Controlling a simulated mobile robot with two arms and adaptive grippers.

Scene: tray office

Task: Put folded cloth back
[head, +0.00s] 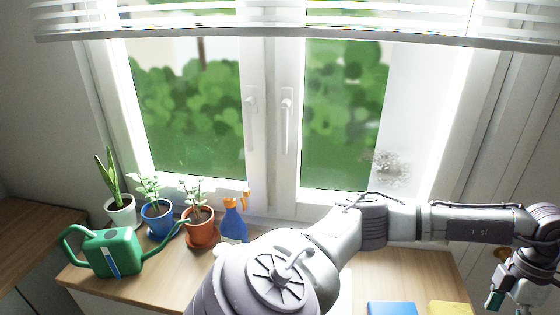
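No folded cloth can be made out for sure. A flat blue item (392,308) and a flat yellow item (450,308) lie side by side on the wooden desk (405,272). Both are cut off by the bottom edge, so I cannot tell what they are.
A green watering can (108,252), a white-potted plant (121,212), a blue-potted plant (157,218), a terracotta-potted plant (200,228) and a blue spray bottle (233,222) stand at the desk's left. A window (272,120) is behind. My arm hides the desk's middle.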

